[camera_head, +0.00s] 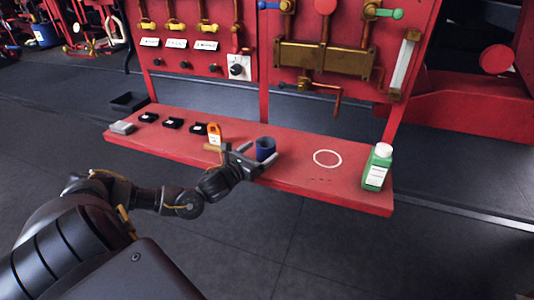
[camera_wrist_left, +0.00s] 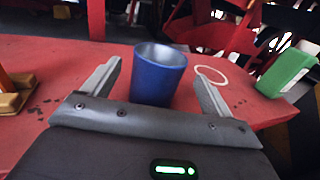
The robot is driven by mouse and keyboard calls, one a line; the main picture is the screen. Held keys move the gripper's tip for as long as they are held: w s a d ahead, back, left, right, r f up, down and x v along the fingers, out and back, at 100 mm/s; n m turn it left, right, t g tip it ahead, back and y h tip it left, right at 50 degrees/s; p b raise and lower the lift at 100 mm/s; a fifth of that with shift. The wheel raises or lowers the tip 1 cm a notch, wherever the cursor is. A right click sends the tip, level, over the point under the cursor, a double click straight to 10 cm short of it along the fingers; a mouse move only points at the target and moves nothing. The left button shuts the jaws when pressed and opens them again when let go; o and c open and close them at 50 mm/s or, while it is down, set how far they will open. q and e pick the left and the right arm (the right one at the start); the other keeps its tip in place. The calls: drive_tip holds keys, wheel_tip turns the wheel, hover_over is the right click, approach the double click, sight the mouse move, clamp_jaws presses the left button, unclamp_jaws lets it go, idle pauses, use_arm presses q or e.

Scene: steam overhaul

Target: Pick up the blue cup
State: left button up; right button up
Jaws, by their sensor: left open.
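The blue cup (camera_head: 265,149) stands upright on the red shelf (camera_head: 300,180), near its middle. My left gripper (camera_head: 245,156) is open right beside the cup, on its left and near side in the head view. In the left wrist view the cup (camera_wrist_left: 158,74) appears between the two open fingers of my left gripper (camera_wrist_left: 155,85), a little beyond the palm. I cannot tell whether a finger touches it. The near finger hides part of the cup's lower side in the head view. My right gripper is in neither view.
A white ring (camera_head: 327,158) lies flat right of the cup, then a green bottle (camera_head: 378,167). Small black blocks (camera_head: 172,123) line the left end. A red panel with pipes rises behind.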

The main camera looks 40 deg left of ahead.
sight(271, 143)
use_arm(q)
drive_tip(key=shift+w, duration=0.55)
drive_tip(key=w, duration=0.2)
drive_tip(key=w+p, duration=0.1)
drive_tip(key=shift+w+a+f, duration=0.1)
drive_tip(key=shift+w+a, duration=0.1)
drive_tip(key=shift+w, duration=0.2)
drive_tip(key=shift+w+f, duration=0.1)
drive_tip(key=shift+w, duration=0.35)
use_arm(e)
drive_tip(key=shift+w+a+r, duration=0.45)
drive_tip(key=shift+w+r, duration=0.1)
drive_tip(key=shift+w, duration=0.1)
use_arm(q)
drive_tip(key=c, duration=1.1)
